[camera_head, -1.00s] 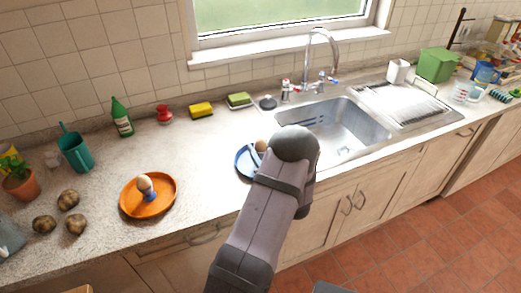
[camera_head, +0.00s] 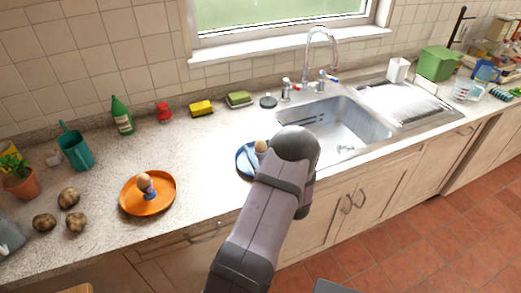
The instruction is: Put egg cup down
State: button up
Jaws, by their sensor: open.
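An egg cup holding a brown egg (camera_head: 261,146) stands at the blue plate (camera_head: 243,158) near the sink's left front corner. My arm covers much of the plate and the lower part of this cup. My gripper (camera_head: 262,157) is at this cup, mostly hidden behind my own wrist; it is open. I cannot tell whether its fingers still touch the cup.
The sink (camera_head: 345,125) and tap (camera_head: 309,62) are right of the blue plate. Several potatoes (camera_head: 69,199), a potted plant (camera_head: 22,183) and a teal container (camera_head: 76,150) stand at left. A green bottle (camera_head: 121,116) and sponges (camera_head: 201,108) line the wall. The counter between the plates is clear.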

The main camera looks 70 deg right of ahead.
jog(key=shift+r, duration=0.25)
jog(key=b+v, duration=0.3)
jog(key=v, duration=0.7)
jog(key=shift+s+a+f+b, duration=0.1)
jog(key=shift+s+f+b, duration=0.1)
jog(key=shift+b, duration=0.1)
jog(key=shift+v, duration=0.85)
jog(key=shift+w+r, duration=0.1)
jog(key=shift+r, duration=0.05)
jog(key=shift+w, duration=0.1)
